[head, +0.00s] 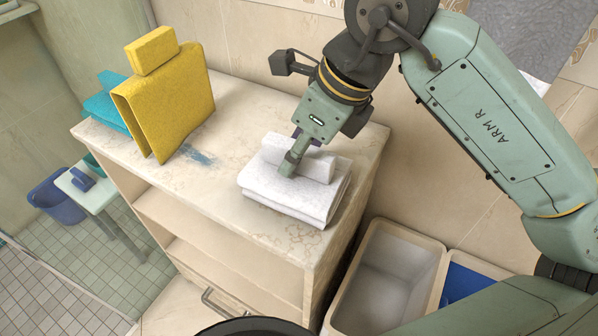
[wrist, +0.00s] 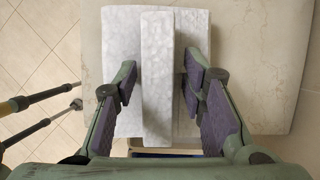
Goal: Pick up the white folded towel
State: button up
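A white folded towel (head: 290,202) lies flat near the right end of the vanity top. A smaller, narrow white folded piece (head: 318,166) rests on it; I cannot tell whether the two are separate. My gripper (head: 293,160) points down over the narrow piece. Part of the narrow piece is hidden behind my gripper in the head view.
Teal cloth (head: 107,103) lies behind that. An open bin (head: 385,275) stands on the floor at the right. The wall is close behind.

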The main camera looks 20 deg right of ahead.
grip_shut()
dwell(0.4)
jog(key=shift+r, duration=0.1)
dwell(0.3)
